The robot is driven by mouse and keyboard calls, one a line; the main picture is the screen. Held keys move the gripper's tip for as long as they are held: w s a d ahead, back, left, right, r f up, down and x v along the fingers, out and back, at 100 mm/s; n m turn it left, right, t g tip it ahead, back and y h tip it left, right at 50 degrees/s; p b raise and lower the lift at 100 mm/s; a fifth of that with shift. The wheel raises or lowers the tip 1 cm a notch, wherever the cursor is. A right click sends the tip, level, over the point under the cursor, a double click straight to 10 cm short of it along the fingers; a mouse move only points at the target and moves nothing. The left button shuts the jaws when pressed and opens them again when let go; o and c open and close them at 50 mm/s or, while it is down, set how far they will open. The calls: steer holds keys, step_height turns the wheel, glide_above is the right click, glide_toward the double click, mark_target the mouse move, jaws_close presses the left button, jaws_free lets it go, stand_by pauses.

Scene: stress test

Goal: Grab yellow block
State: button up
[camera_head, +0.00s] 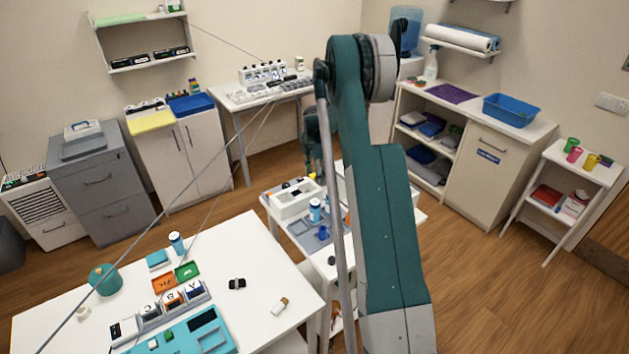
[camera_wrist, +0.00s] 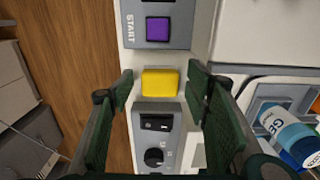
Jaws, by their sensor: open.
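The yellow block (camera_wrist: 160,83) lies on a narrow pale strip, between a purple square panel and a grey switch panel in the wrist view. My gripper (camera_wrist: 161,79) is open, with one dark green finger to the left of the block and one to the right. Gaps show on both sides, and nothing is held. How far the fingertips are above the block is hard to tell. In the head view a tiny yellow spot shows under my arm's end at the middle table, too small to be sure of; the fingers are not clear there.
The purple button panel (camera_wrist: 158,28) marked START and the switch panel (camera_wrist: 157,140) flank the block closely. To the right stand a raised white box edge and a grey tray with a blue-and-white bottle (camera_wrist: 288,135). Wood floor (camera_wrist: 75,60) is open to the left.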

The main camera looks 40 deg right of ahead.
steer(key=c, duration=0.9)
steer(key=shift+r, duration=0.1)
step_height(320, 180, up, 18)
steer(key=shift+f, duration=0.1)
stand_by(0.5)
stand_by(0.4)
